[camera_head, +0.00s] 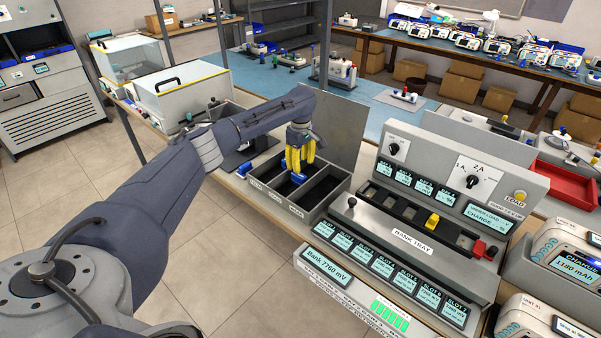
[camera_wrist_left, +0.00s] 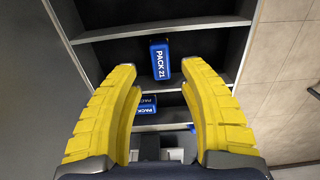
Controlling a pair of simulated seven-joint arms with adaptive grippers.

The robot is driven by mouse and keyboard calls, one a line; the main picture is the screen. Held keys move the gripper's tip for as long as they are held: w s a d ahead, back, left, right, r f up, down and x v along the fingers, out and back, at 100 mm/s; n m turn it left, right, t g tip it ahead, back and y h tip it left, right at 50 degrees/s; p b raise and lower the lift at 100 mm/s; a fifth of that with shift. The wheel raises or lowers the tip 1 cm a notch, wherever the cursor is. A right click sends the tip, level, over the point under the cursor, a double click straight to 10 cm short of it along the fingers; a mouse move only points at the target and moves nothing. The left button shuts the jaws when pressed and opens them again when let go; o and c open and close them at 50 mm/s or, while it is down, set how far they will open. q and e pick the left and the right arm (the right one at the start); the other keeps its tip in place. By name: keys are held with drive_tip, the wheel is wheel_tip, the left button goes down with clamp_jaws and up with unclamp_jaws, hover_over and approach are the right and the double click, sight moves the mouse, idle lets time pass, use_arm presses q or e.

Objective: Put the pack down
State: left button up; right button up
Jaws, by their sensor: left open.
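My left gripper (camera_head: 299,158), with yellow fingers, points down over the grey three-compartment bin (camera_head: 322,205) in the head view. In the left wrist view its two fingers are spread wide with nothing gripped. A blue and black pack marked PACK 21 (camera_wrist_left: 160,60) is in the middle compartment, between and beyond the fingertips, apart from both. It shows as a blue patch (camera_head: 298,178) under the fingers in the head view. A second blue pack (camera_wrist_left: 146,105) is in the neighbouring compartment, its label partly hidden. My right gripper is not in view.
Right of the bin stands the grey bank tray console (camera_head: 412,236) with a yellow piece (camera_head: 432,221) in its slot. A tall grey panel (camera_head: 335,128) rises behind the bin. A red tray (camera_head: 568,183) lies at the far right. The bin's right compartment looks empty.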

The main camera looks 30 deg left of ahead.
sight(301, 175)
use_arm(q)
wheel_tip(301, 175, up, 6)
idle(0.4)
